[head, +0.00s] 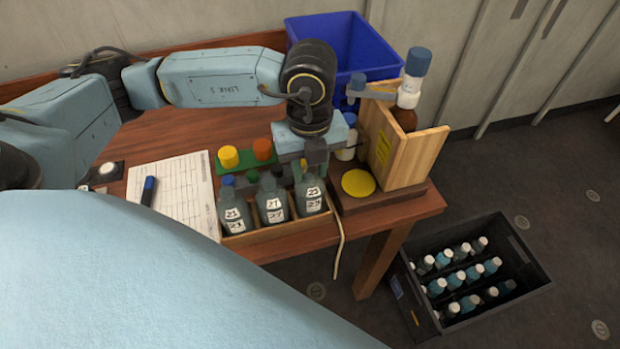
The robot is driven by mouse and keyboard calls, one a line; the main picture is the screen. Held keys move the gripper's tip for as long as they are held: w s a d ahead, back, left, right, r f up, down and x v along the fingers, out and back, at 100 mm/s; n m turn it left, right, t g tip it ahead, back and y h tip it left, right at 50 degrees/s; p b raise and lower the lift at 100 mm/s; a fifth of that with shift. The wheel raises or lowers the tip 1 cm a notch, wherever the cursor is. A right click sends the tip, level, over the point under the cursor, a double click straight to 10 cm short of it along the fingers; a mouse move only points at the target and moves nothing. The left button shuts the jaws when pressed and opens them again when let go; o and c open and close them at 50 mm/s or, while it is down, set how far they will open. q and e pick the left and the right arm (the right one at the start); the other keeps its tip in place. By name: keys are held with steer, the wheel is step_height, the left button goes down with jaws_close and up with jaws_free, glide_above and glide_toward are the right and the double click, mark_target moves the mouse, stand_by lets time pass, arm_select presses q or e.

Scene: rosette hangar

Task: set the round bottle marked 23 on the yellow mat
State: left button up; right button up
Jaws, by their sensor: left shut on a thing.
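The labels are too small to read surely. My left gripper (302,168) points down over the rack's right end and appears shut on the right bottle near its neck; the arm partly hides the grip. The round yellow mat (358,183) lies bare on a brown board, right of the rack. My right gripper is not in view.
A wooden corner panel (416,158) with a tall brown bottle (405,117) stands just behind and right of the mat. A white bottle (346,152) is behind the mat. A blue bin (345,45) stands at the back; a black crate of bottles (520,262) is on the floor.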

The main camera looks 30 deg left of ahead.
arm_select(q)
steer(key=shift+r+p, duration=2)
steer(key=shift+r, duration=1.25)
